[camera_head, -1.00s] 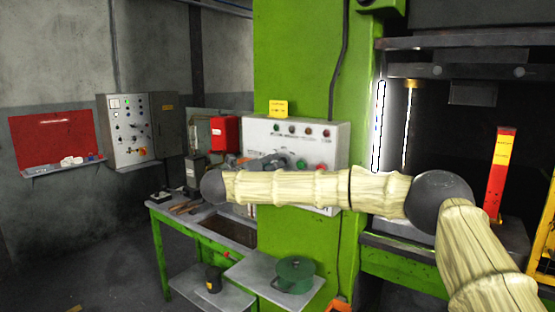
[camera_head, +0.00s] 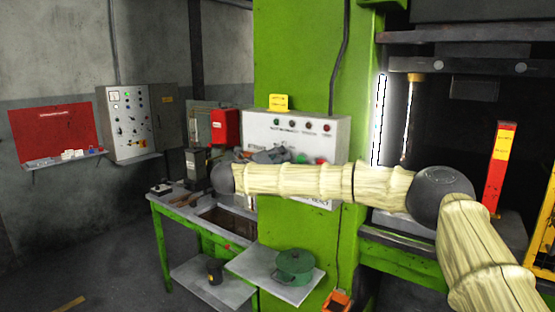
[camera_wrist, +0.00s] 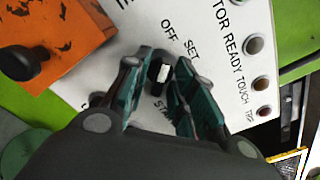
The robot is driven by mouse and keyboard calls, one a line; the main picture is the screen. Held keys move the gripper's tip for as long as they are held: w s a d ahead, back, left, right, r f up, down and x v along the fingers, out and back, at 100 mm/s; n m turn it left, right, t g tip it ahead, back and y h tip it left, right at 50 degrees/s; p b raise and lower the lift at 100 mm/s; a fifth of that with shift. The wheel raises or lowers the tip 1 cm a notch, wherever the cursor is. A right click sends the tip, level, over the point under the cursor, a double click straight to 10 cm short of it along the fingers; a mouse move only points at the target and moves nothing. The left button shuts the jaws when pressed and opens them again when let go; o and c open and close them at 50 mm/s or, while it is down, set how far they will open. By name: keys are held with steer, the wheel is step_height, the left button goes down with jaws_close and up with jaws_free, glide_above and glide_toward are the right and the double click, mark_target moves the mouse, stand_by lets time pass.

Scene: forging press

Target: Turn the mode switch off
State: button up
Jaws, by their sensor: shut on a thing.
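The mode switch (camera_wrist: 163,75) is a round black knob with a white mark, on a white panel (camera_wrist: 215,25) with the printed words OFF and SET and a partly covered third label. My gripper (camera_wrist: 160,68) has its two teal-and-grey fingers closed around the knob, one on each side. The exact way the white mark points is hard to tell. In the head view the white control panel (camera_head: 340,132) hangs on the green press column. There my gripper (camera_head: 271,156) is at the panel's left half, and my arm hides the switch.
Several indicator lamps (camera_wrist: 255,45) line the panel's edge. An orange box (camera_wrist: 50,50) with a black knob lies close by in the wrist view. Below my arm are a green workbench (camera_head: 170,240) and a shelf with a green reel (camera_head: 294,268). A grey cabinet (camera_head: 128,125) hangs on the left wall.

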steer(key=shift+f+n+b, duration=0.1)
steer(key=shift+n+b, duration=0.3)
steer(key=shift+b, duration=0.4)
steer(key=o, duration=0.7)
steer(key=shift+c, duration=0.2)
steer(key=v, duration=1.2)
